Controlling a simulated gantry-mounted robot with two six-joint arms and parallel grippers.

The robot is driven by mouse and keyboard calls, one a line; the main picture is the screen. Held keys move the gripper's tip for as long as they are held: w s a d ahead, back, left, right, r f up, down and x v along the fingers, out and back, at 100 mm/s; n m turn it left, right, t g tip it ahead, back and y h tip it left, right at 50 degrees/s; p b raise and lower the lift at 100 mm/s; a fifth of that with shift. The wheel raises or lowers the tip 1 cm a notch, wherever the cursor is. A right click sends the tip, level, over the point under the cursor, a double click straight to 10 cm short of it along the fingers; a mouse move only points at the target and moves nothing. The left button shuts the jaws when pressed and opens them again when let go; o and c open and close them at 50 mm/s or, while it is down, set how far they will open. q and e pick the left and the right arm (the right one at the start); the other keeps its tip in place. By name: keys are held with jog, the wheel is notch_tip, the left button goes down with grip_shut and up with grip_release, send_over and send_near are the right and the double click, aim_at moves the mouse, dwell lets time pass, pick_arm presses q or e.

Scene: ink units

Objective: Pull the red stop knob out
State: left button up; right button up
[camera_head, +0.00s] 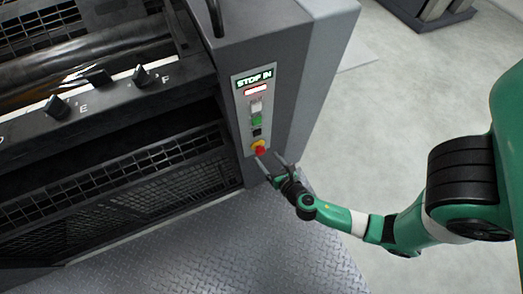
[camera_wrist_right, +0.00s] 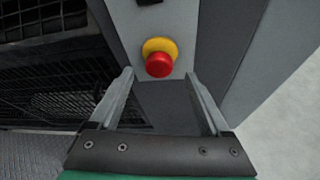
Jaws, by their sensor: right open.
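The red stop knob (camera_head: 260,152) sits on a yellow collar (camera_head: 257,144) at the bottom of the control panel (camera_head: 242,92) on the machine's grey end face. In the right wrist view the red knob (camera_wrist_right: 159,64) shows just beyond the fingertips, roughly midway between them. My right gripper (camera_head: 270,160) is open and empty, close in front of the knob and slightly below it. Its two fingers (camera_wrist_right: 157,75) stand apart on either side without visible contact. A small display above reads "STOP IN". My left gripper is not in view.
Above the knob on the panel are a black button (camera_head: 256,133), a green button (camera_head: 256,120) and a white button (camera_head: 256,107). Black knobs (camera_head: 57,107) line the machine's rail at left. Open grey floor (camera_head: 400,110) lies to the right, with metal tread plate (camera_head: 220,245) below.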

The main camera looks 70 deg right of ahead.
aim_at(262, 152)
jog(key=b+x, duration=0.1)
jog(key=x, duration=0.4)
jog(key=shift+w+d, duration=0.2)
jog(key=shift+w, duration=0.1)
grip_shut()
